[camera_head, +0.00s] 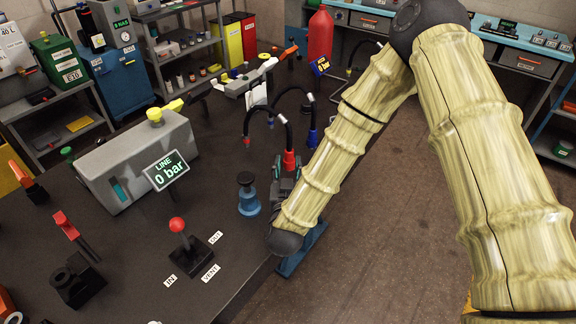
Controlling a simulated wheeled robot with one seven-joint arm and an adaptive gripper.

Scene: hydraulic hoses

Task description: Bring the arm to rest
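My pale, wood-patterned arm (340,150) reaches from the right side up to a dark joint at the top, then down to a dark rounded joint (286,241) over the bench's right edge. A dark grey part (284,187) shows just left of the lower link; it may be my gripper, but the arm covers much of it. I cannot make out its fingertips or whether it holds anything. Black hoses (270,108) arch behind it, with a red end (289,159) and a blue end (312,137) close to the arm.
A blue piece (301,250) is below the arm. The floor (390,230) between arm links looks clear.

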